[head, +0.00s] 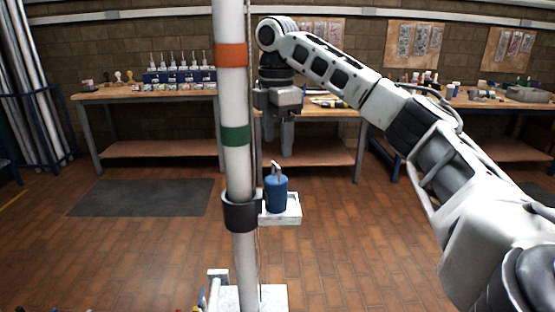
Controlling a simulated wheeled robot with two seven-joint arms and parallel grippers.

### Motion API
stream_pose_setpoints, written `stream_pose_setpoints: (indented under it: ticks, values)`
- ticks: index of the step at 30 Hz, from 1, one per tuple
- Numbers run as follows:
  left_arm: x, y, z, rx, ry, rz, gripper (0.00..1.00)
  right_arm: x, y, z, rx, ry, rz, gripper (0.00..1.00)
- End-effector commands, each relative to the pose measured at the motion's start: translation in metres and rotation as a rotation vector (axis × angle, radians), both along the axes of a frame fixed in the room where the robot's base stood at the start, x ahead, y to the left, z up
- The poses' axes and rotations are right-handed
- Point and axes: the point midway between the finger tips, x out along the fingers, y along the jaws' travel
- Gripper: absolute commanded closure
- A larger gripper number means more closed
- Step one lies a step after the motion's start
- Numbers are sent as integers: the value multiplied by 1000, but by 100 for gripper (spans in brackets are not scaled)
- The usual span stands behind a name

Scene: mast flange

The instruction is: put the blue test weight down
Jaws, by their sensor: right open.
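The blue test weight (277,195) stands upright on a small white shelf (283,219) fixed to the mast by a dark collar. It has a light-coloured handle on top. My right gripper (279,146) is above the weight, pointing down, open and empty. A gap shows between its fingertips and the weight's handle. My left gripper is out of view.
The white mast (233,110), with orange and green bands, rises from a white base (265,297) close left of the weight. Workbenches (150,93) line the back wall. The tiled floor right of the mast is clear.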

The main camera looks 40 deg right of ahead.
Motion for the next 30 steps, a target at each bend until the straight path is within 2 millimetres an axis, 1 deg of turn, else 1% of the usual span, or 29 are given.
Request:
stream_pose_setpoints:
  ticks: [1,2,9,12,30]
  values:
    - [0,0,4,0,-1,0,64,0,-1,14,-3,-5,-2,32]
    - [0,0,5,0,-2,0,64,0,-1,19,-3,-5,-2,32]
    - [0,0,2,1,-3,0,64,0,0,35,-2,-2,-1,32]
    - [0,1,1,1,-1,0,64,0,0,37,-2,-2,-1,32]
    - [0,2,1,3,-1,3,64,0,0,37,-1,-1,-1,32]
